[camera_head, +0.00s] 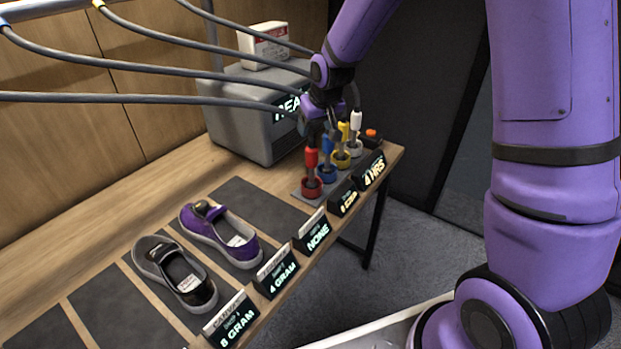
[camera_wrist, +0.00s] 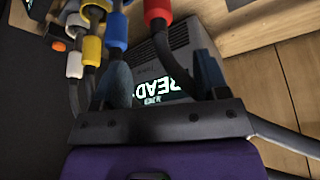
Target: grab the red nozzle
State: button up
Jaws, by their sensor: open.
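The red nozzle (camera_head: 311,160) stands upright in a red round holder (camera_head: 311,187) at the near end of a row of coloured nozzles on the table. My gripper (camera_head: 322,135) hangs just above and beside it and partly hides its hose end. In the wrist view, the red nozzle (camera_wrist: 157,12) shows at the top edge, beyond my gripper (camera_wrist: 162,62) and roughly in line with the gap between its spread fingers. The fingers are open and nothing is held. The blue nozzle (camera_wrist: 116,30) is close beyond the left finger.
Yellow (camera_head: 343,133) and white (camera_head: 356,122) nozzles stand farther along the row. A grey machine (camera_head: 240,115) is behind it, and hoses (camera_head: 150,98) cross overhead. Small black signs (camera_head: 316,232) line the front edge. A purple shoe (camera_head: 220,235) and a dark shoe (camera_head: 175,272) lie left.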

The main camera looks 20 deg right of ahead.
aim_at(312, 141)
jog(key=x, duration=0.3)
jog(key=shift+w+f, duration=0.1)
jog(key=shift+f, duration=0.25)
jog(key=shift+x, duration=2.65)
jog(key=shift+s, duration=0.2)
grip_shut()
